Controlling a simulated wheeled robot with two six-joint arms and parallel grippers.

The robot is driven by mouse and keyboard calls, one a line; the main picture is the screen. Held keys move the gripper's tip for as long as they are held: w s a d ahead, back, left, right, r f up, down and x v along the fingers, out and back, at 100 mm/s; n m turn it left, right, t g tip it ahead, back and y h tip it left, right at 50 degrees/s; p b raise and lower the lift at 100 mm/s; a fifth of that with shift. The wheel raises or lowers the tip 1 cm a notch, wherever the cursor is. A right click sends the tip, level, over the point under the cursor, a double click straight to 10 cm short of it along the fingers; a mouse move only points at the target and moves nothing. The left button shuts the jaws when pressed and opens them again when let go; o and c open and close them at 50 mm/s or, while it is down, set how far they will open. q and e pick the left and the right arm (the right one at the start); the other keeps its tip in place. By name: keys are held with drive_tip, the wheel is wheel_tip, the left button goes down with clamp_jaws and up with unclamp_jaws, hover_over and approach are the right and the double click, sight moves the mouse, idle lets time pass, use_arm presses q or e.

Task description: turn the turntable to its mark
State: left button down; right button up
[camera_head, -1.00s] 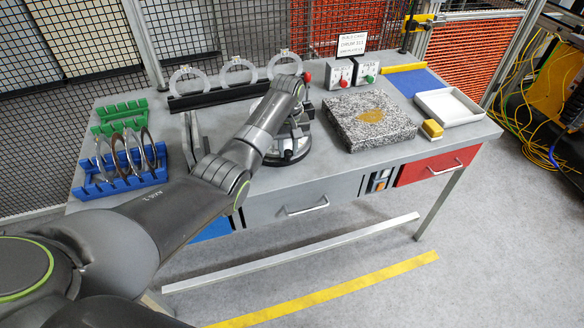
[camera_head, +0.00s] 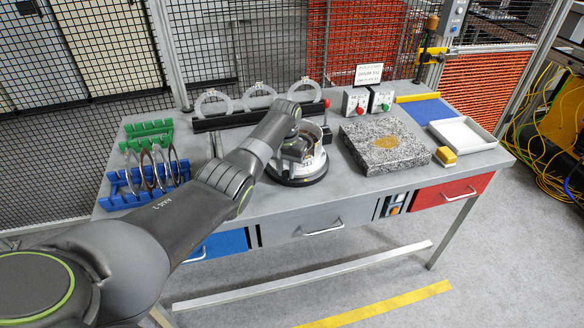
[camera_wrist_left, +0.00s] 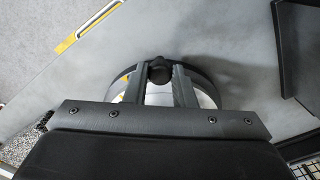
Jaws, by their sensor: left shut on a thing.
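The turntable (camera_head: 305,176), a round disc with a dark rim and a pale body, stands near the middle of the table. My left arm reaches over it from the left and hides much of its top. My left gripper (camera_head: 296,151) is low over the turntable. In the left wrist view, its two fingers (camera_wrist_left: 161,80) are shut on a dark round knob (camera_wrist_left: 159,70) at the turntable's edge. A small yellow patch shows left of the fingers there; I cannot tell whether it is the mark. My right gripper is not in view.
A black rack with several upright rings (camera_head: 212,104) stands behind. Blue (camera_head: 122,198) and green (camera_head: 146,128) racks are at left. A granite block (camera_head: 385,147), yellow block (camera_head: 445,156) and white tray (camera_head: 463,135) are at right. Two button boxes (camera_head: 356,103) stand behind the granite.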

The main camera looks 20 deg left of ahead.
use_arm(q)
drive_tip(key=shift+a+m, duration=0.8)
drive_tip(key=shift+a, duration=0.05)
drive_tip(key=c, duration=1.2)
unclamp_jaws()
wheel_tip(320, 180, up, 17)
drive_tip(key=shift+r, duration=0.2)
